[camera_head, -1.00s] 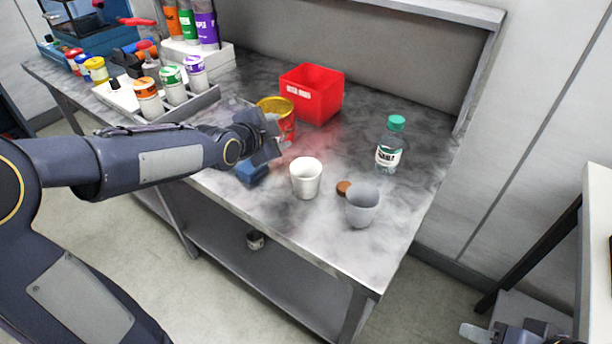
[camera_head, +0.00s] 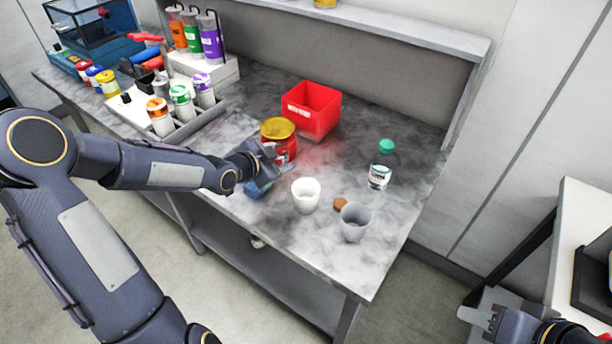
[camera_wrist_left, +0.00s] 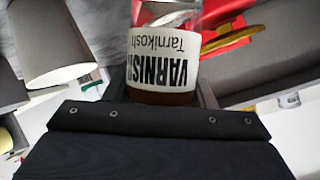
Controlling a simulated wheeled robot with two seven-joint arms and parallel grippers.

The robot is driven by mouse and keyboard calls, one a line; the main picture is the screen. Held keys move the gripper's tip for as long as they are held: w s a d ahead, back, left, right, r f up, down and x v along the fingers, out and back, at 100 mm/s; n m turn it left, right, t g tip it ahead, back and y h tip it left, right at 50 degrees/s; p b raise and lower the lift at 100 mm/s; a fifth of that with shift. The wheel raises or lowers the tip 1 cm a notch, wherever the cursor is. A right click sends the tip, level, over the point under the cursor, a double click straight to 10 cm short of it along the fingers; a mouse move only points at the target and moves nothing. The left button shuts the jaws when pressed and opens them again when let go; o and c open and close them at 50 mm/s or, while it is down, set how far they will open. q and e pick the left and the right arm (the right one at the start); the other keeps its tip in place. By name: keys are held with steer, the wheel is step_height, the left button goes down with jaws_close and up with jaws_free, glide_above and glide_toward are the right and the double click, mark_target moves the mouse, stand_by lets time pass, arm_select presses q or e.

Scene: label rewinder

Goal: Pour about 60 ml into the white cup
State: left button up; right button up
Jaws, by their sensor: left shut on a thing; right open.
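My left gripper (camera_head: 264,172) is shut on a varnish container (camera_wrist_left: 161,62) with a white label, read upside down in the left wrist view, and dark brown contents at its lower end there. In the head view the container is mostly hidden by the gripper, so its tilt is unclear. The white cup (camera_head: 306,198) stands upright on the bench, right of the left gripper and apart from it. A pale cup (camera_wrist_left: 52,45) shows at the upper left of the wrist view. My right gripper (camera_head: 484,316) is open and empty at the lower right, away from the bench.
A grey cup (camera_head: 354,226), a brown disc (camera_head: 340,204) and a green-capped bottle (camera_head: 380,168) stand right of the white cup. A red can with yellow top (camera_head: 283,150) and a red bin (camera_head: 312,112) are behind. A blue block (camera_head: 257,188) lies by the left gripper.

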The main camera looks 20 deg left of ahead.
arm_select(q)
steer(key=shift+w+a+r+n+h+p, duration=0.1)
steer(key=shift+a+r+n+h+p, duration=0.35)
steer(key=shift+p, duration=2.45)
steer(key=shift+d+f+n+h, duration=0.1)
steer(key=shift+f+n+h, duration=0.25)
steer(key=shift+n, duration=0.1)
steer(key=shift+w, duration=0.1)
steer(key=shift+r+n+h, duration=0.1)
steer(key=shift+n+h, duration=0.2)
steer(key=shift+n, duration=0.1)
steer(key=shift+a+r+g, duration=0.2)
steer(key=shift+r+g, duration=0.05)
steer(key=shift+g, duration=0.05)
steer(key=shift+d+r+n, duration=0.15)
steer(key=shift+n, duration=0.15)
steer(key=shift+r+h, duration=0.1)
steer(key=shift+h, duration=0.2)
steer(key=shift+r, duration=0.15)
